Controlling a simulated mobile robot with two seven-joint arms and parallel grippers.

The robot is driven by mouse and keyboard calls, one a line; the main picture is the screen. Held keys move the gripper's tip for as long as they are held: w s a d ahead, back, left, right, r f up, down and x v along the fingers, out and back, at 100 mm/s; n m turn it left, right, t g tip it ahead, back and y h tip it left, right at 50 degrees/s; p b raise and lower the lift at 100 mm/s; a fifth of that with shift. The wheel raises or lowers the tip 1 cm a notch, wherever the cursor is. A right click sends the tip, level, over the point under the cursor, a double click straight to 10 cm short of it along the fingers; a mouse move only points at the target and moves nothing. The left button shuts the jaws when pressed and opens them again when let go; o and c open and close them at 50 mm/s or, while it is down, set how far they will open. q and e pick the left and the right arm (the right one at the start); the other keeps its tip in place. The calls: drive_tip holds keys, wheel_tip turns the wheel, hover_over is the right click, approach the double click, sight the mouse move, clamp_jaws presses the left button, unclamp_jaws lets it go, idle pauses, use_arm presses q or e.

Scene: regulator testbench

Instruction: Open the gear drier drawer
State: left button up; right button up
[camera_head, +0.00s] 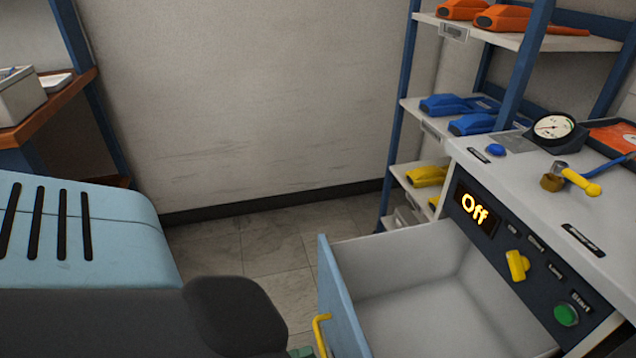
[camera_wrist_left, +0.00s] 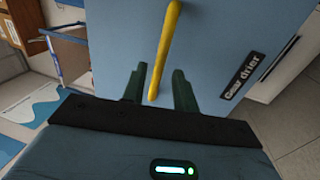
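The gear drier drawer (camera_head: 345,300) is pulled out, and its empty white inside (camera_head: 430,295) shows in the head view. Its blue front (camera_wrist_left: 215,45) with the "Gear drier" label (camera_wrist_left: 243,76) fills much of the left wrist view. The yellow handle (camera_head: 320,335) is on that front and also shows in the wrist view (camera_wrist_left: 166,45). My left gripper (camera_wrist_left: 158,88) is open, with one dark green finger on each side of the handle's end and gaps visible. In the head view only a bit of it shows at the bottom edge. My right gripper is out of view.
The drier's panel has an "Off" display (camera_head: 475,209), a yellow knob (camera_head: 516,265) and a green button (camera_head: 566,314). A gauge (camera_head: 553,127) and a yellow-handled tool (camera_head: 575,181) are on top. A shelf rack (camera_head: 398,130) stands behind. Floor (camera_head: 265,250) left of the drawer is clear.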

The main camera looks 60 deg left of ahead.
use_arm(q)
drive_tip(key=shift+v, duration=1.6)
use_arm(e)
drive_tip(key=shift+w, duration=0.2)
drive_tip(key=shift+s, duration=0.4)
